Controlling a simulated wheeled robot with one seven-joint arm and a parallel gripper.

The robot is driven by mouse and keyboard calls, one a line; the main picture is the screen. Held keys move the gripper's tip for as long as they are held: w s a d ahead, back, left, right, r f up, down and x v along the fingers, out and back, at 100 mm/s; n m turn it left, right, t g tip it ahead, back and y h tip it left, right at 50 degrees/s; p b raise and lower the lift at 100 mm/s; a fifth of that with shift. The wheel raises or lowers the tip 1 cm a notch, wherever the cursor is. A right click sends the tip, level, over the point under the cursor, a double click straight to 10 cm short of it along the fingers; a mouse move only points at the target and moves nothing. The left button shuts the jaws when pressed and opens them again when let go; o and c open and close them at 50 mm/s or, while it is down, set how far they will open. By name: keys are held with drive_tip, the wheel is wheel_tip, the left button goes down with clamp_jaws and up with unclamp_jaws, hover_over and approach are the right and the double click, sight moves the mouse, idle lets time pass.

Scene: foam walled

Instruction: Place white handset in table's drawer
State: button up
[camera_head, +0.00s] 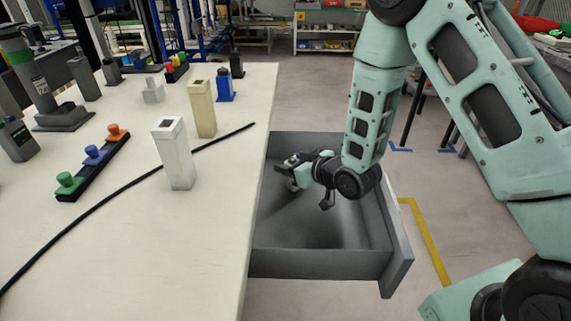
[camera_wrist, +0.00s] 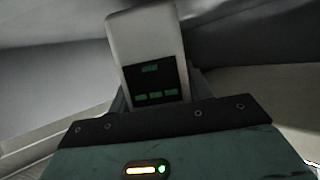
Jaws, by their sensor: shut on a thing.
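The white handset (camera_wrist: 148,45), pale with a black panel and green display marks, is between the jaws of my gripper in the wrist view. My gripper (camera_head: 290,172) is shut on it. In the head view the gripper is low over the open grey drawer (camera_head: 390,255), near the side by the table (camera_head: 215,250). The held handset is hard to make out there. I cannot tell whether it touches the drawer floor. The drawer is pulled out to the right of the table and its visible floor looks empty.
The drawer walls surround my gripper.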

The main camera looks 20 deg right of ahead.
drive_tip(key=x, duration=0.2)
drive_tip(key=shift+w+a+r, duration=0.15)
drive_tip(key=shift+w+a, duration=0.05)
drive_tip(key=shift+w, duration=0.1)
drive_tip(key=shift+f, duration=0.3)
drive_tip(key=shift+f, duration=0.15)
drive_tip(key=o, duration=1.1)
drive_tip(key=shift+c, duration=0.2)
